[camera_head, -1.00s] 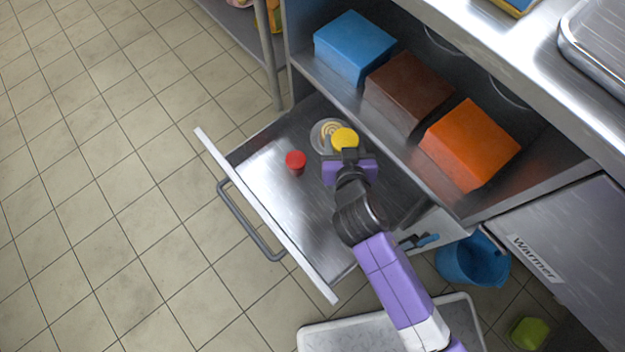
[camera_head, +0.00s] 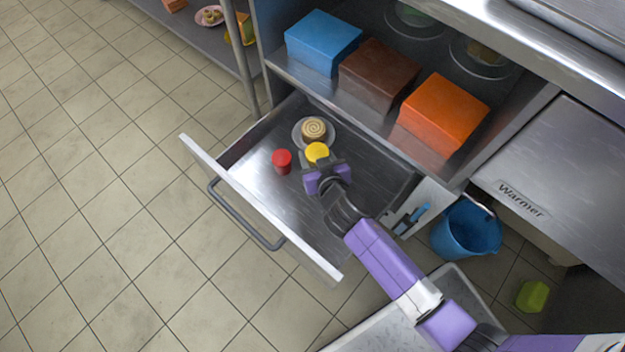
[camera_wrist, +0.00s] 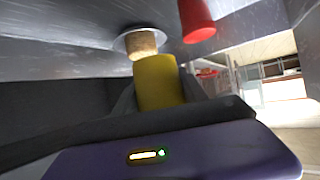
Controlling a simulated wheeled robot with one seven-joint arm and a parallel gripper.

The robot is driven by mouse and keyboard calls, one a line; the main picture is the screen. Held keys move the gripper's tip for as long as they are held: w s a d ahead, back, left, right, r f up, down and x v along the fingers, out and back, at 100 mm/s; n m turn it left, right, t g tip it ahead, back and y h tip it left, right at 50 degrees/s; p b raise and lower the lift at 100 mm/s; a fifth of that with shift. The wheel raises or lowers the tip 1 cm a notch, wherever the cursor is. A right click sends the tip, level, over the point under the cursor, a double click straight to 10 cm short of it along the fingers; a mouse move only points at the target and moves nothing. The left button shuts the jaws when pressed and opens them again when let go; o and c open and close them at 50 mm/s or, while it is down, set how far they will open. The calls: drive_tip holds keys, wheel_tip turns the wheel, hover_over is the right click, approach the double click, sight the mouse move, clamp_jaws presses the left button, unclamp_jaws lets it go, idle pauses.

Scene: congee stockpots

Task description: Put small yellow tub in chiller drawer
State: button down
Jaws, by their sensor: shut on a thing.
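The small yellow tub (camera_head: 317,151) is held in my gripper (camera_head: 323,163), over the inside of the open drawer (camera_head: 290,210). In the wrist view the yellow tub (camera_wrist: 158,82) stands between my fingers, which are shut on it. Whether its base touches the drawer floor I cannot tell. A red tub (camera_head: 282,161) is in the drawer just left of the yellow one. A swirled roll (camera_head: 313,129) on a small plate is just behind it. The red tub (camera_wrist: 196,20) and the roll (camera_wrist: 141,43) also show in the wrist view.
Blue (camera_head: 323,40), brown (camera_head: 379,73) and orange (camera_head: 443,113) boxes line the shelf above the drawer. The drawer's front panel (camera_head: 255,205) and handle face left. A blue bucket (camera_head: 466,229) stands on the floor at right. The drawer's near part is bare.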

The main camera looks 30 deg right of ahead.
wheel_tip(320, 180, down, 12)
drive_tip(key=b, duration=0.6)
drive_tip(key=shift+f, duration=0.15)
drive_tip(key=shift+f+b, duration=0.2)
drive_tip(key=shift+b, duration=0.25)
drive_tip(key=c, duration=0.6)
unclamp_jaws()
drive_tip(key=shift+s+r+p, duration=0.2)
drive_tip(key=shift+r+p, duration=0.15)
drive_tip(key=shift+p, duration=0.1)
drive_tip(key=p+v, duration=0.1)
drive_tip(key=v, duration=0.6)
drive_tip(key=shift+p, duration=0.4)
drive_tip(key=shift+r, duration=0.1)
